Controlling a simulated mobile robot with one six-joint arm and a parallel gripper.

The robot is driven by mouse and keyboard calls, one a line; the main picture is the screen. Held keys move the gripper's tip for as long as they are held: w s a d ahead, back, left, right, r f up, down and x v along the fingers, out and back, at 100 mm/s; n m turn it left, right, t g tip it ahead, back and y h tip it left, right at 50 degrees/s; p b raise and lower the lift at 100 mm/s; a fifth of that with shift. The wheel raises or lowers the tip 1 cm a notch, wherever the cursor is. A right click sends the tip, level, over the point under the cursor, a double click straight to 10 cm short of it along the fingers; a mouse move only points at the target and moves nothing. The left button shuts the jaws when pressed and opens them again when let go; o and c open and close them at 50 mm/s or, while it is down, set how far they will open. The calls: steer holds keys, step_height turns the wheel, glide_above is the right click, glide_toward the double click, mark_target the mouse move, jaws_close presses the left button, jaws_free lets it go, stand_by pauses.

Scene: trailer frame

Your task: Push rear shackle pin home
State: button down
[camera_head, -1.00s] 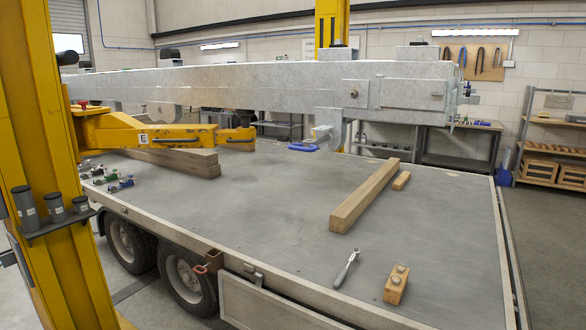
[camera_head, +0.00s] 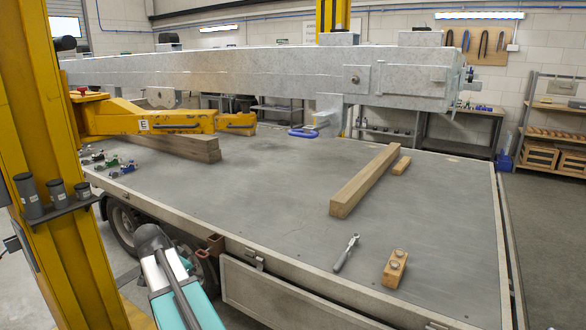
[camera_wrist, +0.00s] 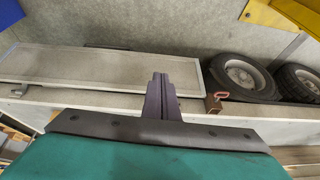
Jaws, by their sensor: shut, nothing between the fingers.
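My gripper (camera_wrist: 160,95) is shut and empty, its dark fingers together in the wrist view over the trailer's side edge. In the head view my teal arm shows at the bottom left; I cannot make out the fingers there. The galvanized frame beam (camera_head: 250,72) spans above the deck. A blue part (camera_head: 303,132) sits below it, by a pale bracket (camera_head: 328,110) under the beam. Several small coloured shackle-like fittings (camera_head: 108,162) lie at the deck's left edge. I cannot pick out the rear shackle pin. My gripper is well apart from the beam.
A yellow lifting arm (camera_head: 170,120) reaches in under the beam from a yellow post (camera_head: 50,170). Timbers (camera_head: 366,180), a ratchet (camera_head: 346,253) and a wooden block with two round metal tops (camera_head: 395,268) lie on the deck (camera_head: 270,195). The deck's middle is clear.

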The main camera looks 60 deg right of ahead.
steer(key=s+d+r+m+h, duration=0.15)
steer(key=d+r, duration=0.25)
steer(key=r, duration=0.4)
steer(key=s+d+r+m, duration=0.1)
steer(key=d+r+m, duration=0.2)
steer(key=r, duration=0.5)
steer(key=s+d+r+m+h, duration=0.1)
steer(key=s+r+m, duration=0.3)
steer(key=r, duration=0.7)
steer(key=s+d+r+m+h+p, duration=0.1)
steer(key=s+d+r+m, duration=0.3)
steer(key=s+r, duration=0.4)
steer(key=s+d+r+m+h, duration=0.2)
steer(key=s+r+m, duration=0.3)
steer(key=r, duration=1)
steer(key=shift+s+d+r+p, duration=0.2)
steer(key=shift+s+r+p, duration=0.2)
steer(key=shift+s, duration=0.2)
steer(key=shift+d+f, duration=0.1)
steer(key=p, duration=0.2)
glide_toward(293, 131)
steer(key=s+a+f, duration=0.1)
steer(key=s+f, duration=0.2)
steer(key=f, duration=0.1)
steer(key=shift+s+d+f+p, duration=0.1)
steer(key=shift+d+p, duration=0.3)
steer(key=shift+d, duration=0.5)
steer(key=shift+s+d+f+p, duration=0.15)
steer(key=shift+d+p, duration=0.25)
steer(key=shift+d, duration=0.5)
